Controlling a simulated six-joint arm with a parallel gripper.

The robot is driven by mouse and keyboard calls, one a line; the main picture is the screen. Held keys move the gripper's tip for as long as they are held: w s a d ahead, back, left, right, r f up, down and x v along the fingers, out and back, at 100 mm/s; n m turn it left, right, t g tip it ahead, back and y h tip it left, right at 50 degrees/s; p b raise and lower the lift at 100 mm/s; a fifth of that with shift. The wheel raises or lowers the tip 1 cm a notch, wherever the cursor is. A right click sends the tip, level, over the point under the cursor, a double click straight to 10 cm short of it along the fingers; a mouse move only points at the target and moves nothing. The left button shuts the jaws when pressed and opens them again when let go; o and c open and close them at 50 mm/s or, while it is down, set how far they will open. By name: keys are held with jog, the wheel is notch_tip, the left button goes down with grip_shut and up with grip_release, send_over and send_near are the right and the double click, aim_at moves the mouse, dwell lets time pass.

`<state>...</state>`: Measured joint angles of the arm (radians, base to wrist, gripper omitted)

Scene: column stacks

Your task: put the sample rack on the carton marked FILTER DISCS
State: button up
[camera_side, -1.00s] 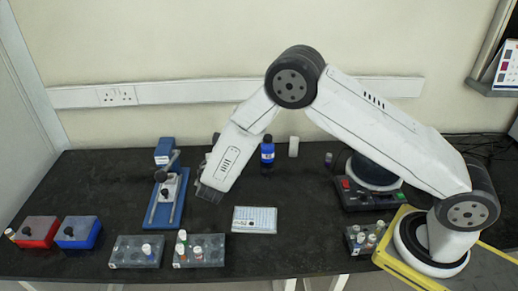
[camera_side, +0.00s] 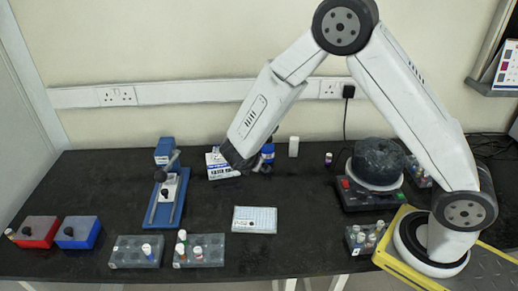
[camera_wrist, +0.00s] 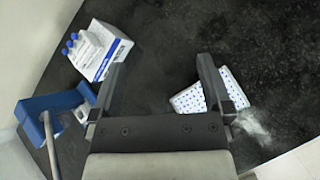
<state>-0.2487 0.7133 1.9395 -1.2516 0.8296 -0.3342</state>
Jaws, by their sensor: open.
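My gripper (camera_wrist: 160,64) is open and empty, with dark bench between its fingers in the wrist view. In the side view my gripper (camera_side: 246,162) is over the back of the bench and partly covers a white carton (camera_side: 220,166) with blue print. The carton also shows in the wrist view (camera_wrist: 101,55), beyond the left finger. Its lettering is too small to read. Several blue-capped tubes (camera_wrist: 80,42) stand on or behind it. I cannot tell which is the sample rack.
A flat white plate-like item (camera_side: 254,214) lies mid-bench; a blue-dotted white item (camera_wrist: 188,98) is by the right finger. Red (camera_side: 40,232) and blue (camera_side: 80,232) boxes stand far left. A dark-topped device (camera_side: 358,200) stands right.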

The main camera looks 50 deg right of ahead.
jog(key=s+r+m+y, duration=0.3)
jog(key=s+m+y, duration=0.1)
jog(key=s+m, duration=0.4)
jog(key=s+a+r+m+g+y, duration=0.1)
jog(key=s+r+m+y, duration=0.2)
jog(key=s+m, duration=0.6)
jog(key=shift+a+r+m+y, duration=0.15)
jog(key=shift+r+m+y, duration=0.2)
jog(key=shift+m+y, duration=0.4)
